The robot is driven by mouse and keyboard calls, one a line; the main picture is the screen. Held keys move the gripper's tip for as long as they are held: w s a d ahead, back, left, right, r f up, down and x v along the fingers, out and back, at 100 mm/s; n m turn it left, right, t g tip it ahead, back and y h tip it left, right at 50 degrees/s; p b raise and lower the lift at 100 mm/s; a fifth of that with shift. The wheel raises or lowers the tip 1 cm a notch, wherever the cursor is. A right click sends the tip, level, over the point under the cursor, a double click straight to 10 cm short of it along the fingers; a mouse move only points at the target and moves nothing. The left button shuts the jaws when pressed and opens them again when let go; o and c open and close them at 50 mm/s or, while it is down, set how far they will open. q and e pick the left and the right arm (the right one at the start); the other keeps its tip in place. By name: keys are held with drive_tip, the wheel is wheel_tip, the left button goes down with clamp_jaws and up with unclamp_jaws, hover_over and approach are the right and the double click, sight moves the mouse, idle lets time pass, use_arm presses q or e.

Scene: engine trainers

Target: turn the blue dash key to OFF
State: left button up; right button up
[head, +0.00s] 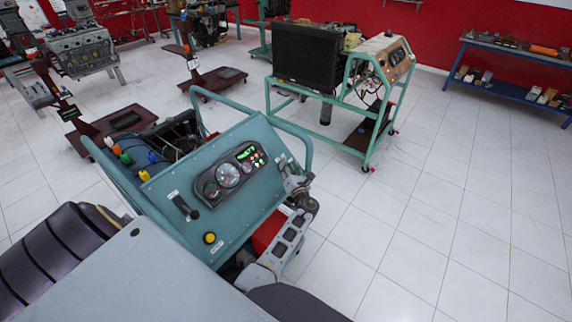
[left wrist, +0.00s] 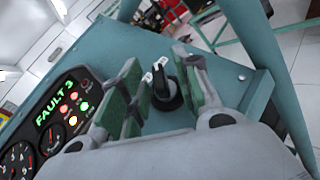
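The blue-green dash panel (head: 235,195) stands tilted on a wheeled frame in front of me. Its key switch (left wrist: 163,86) shows in the left wrist view as a dark knob on a round black base; I see no blue on it. My left gripper (left wrist: 160,90) is open, with one green-padded finger on each side of the key and a visible gap to it. In the head view the left gripper (head: 297,184) is over the panel's right edge and hides the key. The key's position label is not readable. My right gripper is not in view.
The gauge cluster (head: 231,172) is left of the gripper; its display (left wrist: 57,107) reads FAULT 3. A black lever (head: 184,208) and yellow knob (head: 210,238) are lower on the panel. A tube frame surrounds it. A radiator stand (head: 306,55) is behind; the floor at right is clear.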

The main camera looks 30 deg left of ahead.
use_arm(q)
drive_tip(key=shift+r, duration=0.1)
drive_tip(key=shift+c, duration=0.2)
clamp_jaws()
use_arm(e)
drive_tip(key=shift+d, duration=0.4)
